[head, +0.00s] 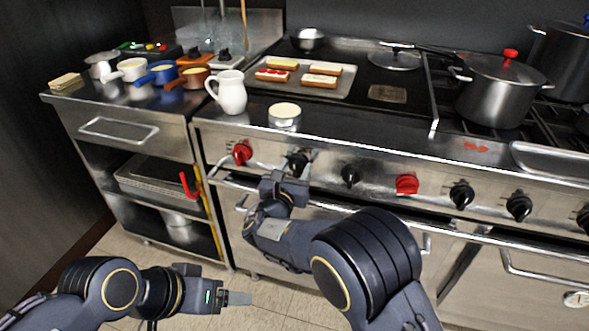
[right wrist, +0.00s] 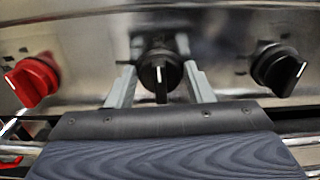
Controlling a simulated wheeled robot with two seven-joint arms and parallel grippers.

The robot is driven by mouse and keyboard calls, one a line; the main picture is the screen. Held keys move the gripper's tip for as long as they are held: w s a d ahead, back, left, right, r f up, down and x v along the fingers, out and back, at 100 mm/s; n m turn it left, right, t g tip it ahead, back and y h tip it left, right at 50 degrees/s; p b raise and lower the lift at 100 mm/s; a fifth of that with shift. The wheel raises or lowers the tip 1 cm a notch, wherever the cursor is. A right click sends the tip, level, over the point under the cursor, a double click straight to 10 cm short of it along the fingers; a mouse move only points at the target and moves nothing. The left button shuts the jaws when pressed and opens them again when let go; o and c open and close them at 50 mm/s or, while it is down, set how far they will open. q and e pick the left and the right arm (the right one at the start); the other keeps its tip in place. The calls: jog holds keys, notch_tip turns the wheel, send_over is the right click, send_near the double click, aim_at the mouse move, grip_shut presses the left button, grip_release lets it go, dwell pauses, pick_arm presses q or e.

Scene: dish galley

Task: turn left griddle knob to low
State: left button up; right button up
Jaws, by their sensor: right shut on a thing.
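A row of knobs sits on the steel front panel of the range. My right gripper (head: 287,172) is at the black knob (head: 297,162) just right of the leftmost red knob (head: 242,152). In the right wrist view, its two fingers stand on either side of this black knob (right wrist: 160,72), shut on it. The panel's label lettering is too small to read. My left gripper (head: 236,298) is low at the bottom left, over the floor, away from the knobs; its jaw opening cannot be made out.
Another black knob (head: 351,175) and a second red knob (head: 407,184) are to the right. An oven handle bar (head: 335,208) runs below the panel. Above stand a white pitcher (head: 231,92), a tin (head: 285,116) and a tray of bread (head: 345,84).

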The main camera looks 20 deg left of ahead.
jog(key=n+p, duration=0.2)
jog(key=n, duration=0.1)
jog(key=shift+a+r, duration=0.1)
jog(key=shift+r, duration=0.1)
pick_arm(q)
jog(key=shift+r+p, duration=1.4)
jog(key=shift+r, duration=1.1)
pick_arm(e)
jog(key=shift+f+n, duration=0.2)
jog(key=shift+n, duration=1.4)
pick_arm(q)
jog(key=shift+r, duration=0.1)
pick_arm(e)
jog(key=o, duration=1)
